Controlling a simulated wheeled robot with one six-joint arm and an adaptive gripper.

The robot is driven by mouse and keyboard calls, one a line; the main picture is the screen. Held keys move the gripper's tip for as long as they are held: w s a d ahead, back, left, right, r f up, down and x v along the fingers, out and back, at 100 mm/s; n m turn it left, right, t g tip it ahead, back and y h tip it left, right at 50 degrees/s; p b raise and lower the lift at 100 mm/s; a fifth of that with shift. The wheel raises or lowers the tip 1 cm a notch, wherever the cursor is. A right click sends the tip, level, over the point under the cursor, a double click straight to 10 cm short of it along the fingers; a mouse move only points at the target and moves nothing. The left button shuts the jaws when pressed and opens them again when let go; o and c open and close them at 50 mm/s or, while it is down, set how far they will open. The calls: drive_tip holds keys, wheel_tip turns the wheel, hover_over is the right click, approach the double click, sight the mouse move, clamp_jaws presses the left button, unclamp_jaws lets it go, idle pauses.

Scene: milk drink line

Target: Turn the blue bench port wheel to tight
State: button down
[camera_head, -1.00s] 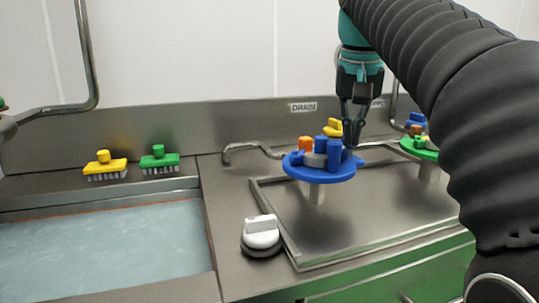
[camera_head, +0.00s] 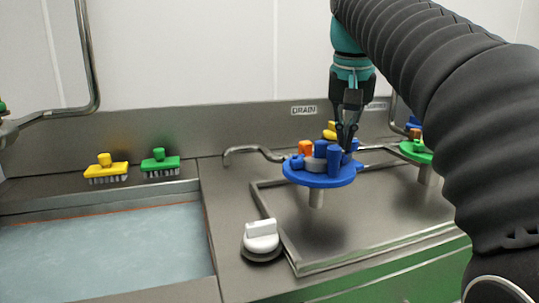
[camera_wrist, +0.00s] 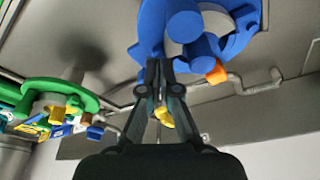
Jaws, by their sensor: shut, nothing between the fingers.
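The blue port wheel (camera_head: 320,180) stands on a short grey post above the steel bench. It carries blue upright pegs, a grey hub and an orange piece (camera_head: 305,147). My gripper (camera_head: 347,149) points down at the wheel's back right edge, with its fingers together and nothing between them. In the wrist view the blue wheel (camera_wrist: 240,18) is at the top, just beyond the closed fingertips (camera_wrist: 159,66). Whether the fingers touch the wheel or a peg cannot be told. A yellow piece behind the wheel is partly hidden.
A green wheel (camera_head: 418,152) stands to the right, partly behind my arm. A white knob (camera_head: 261,238) sits at the front. A bent pipe (camera_head: 245,152) runs behind the blue wheel. Yellow (camera_head: 106,168) and green (camera_head: 160,162) brushes lie by the water basin (camera_head: 100,250).

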drive_tip(key=shift+s+a, duration=0.15)
drive_tip(key=shift+s, duration=0.1)
wheel_tip(320, 180, up, 6)
idle(0.8)
drive_tip(key=shift+s, duration=0.1)
